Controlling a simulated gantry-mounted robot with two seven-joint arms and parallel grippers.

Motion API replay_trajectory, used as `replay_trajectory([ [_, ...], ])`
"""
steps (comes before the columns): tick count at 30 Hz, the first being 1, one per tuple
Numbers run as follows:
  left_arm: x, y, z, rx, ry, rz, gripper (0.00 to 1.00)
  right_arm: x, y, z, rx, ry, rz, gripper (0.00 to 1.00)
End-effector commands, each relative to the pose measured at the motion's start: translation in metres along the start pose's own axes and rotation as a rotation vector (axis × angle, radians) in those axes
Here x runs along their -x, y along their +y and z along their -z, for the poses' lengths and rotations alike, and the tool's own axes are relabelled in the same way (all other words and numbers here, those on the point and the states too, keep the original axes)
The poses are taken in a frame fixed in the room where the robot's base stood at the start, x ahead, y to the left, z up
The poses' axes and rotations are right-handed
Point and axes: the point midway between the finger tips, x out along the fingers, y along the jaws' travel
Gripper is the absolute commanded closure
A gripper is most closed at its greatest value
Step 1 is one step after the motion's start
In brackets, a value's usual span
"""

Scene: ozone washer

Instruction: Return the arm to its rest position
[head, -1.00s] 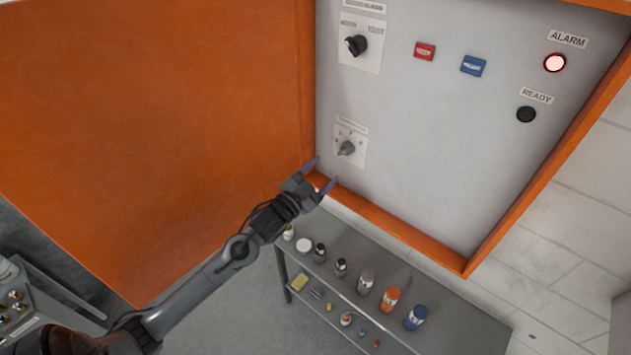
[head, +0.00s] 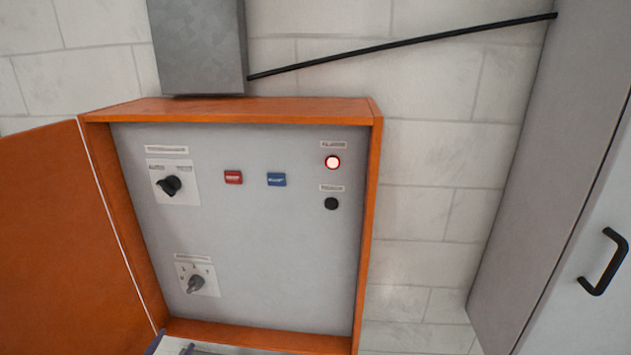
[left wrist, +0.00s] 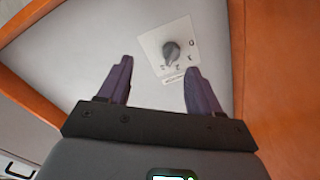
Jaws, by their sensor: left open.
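My left gripper (left wrist: 157,72) is open and empty in the left wrist view, its two purple fingers apart. In the head view only its fingertips (head: 171,347) show at the bottom edge; the rest of the arm is out of frame. The lower rotary knob (head: 195,283) on the grey panel also shows in the left wrist view (left wrist: 171,51). It appears beyond the fingers, and I see no contact. My right gripper is not in view.
The orange cabinet (head: 374,230) stands open, its orange door (head: 60,250) at the left. Its panel has an upper black knob (head: 169,186), a red button (head: 233,177), a blue button (head: 277,179) and a lit alarm lamp (head: 333,162). A grey cabinet with a black handle (head: 604,262) stands at right.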

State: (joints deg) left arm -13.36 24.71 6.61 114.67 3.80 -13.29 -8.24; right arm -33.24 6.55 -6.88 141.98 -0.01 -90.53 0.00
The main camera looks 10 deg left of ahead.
Motion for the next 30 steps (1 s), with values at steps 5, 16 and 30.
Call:
replay_trajectory([
  [5,0.059,0.062,0.024,0.128,-0.144,-0.134,0.36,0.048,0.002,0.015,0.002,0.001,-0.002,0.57],
  [16,0.208,0.156,0.052,0.336,-0.801,-0.457,0.36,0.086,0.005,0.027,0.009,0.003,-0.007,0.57],
  [30,0.275,0.159,0.043,0.308,-1.168,-0.549,0.36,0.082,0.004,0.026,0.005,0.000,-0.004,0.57],
])
